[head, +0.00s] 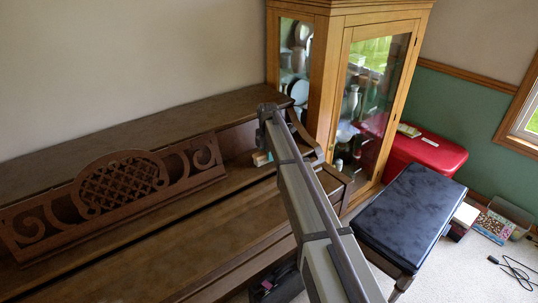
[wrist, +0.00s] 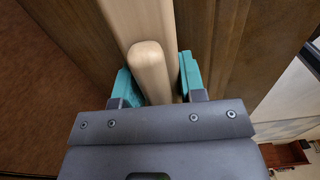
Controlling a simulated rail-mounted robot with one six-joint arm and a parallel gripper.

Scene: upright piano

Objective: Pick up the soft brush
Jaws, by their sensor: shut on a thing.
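The soft brush shows in the wrist view as a pale wooden piece with a rounded end (wrist: 149,72). It lies between the teal pads of my gripper (wrist: 157,82), which is shut on it. A broader pale wooden part continues behind the rounded end toward the top of the picture. No bristles are visible. In the head view my gripper (head: 262,158) is low at the right end of the piano, mostly hidden by my arm. The brush cannot be made out clearly there.
The brown upright piano (head: 130,255) fills the left, with a carved music desk (head: 120,185) standing on it. A glass-fronted cabinet (head: 340,95) stands close behind my arm. A black padded bench (head: 412,215) and a red chest (head: 425,152) are at right.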

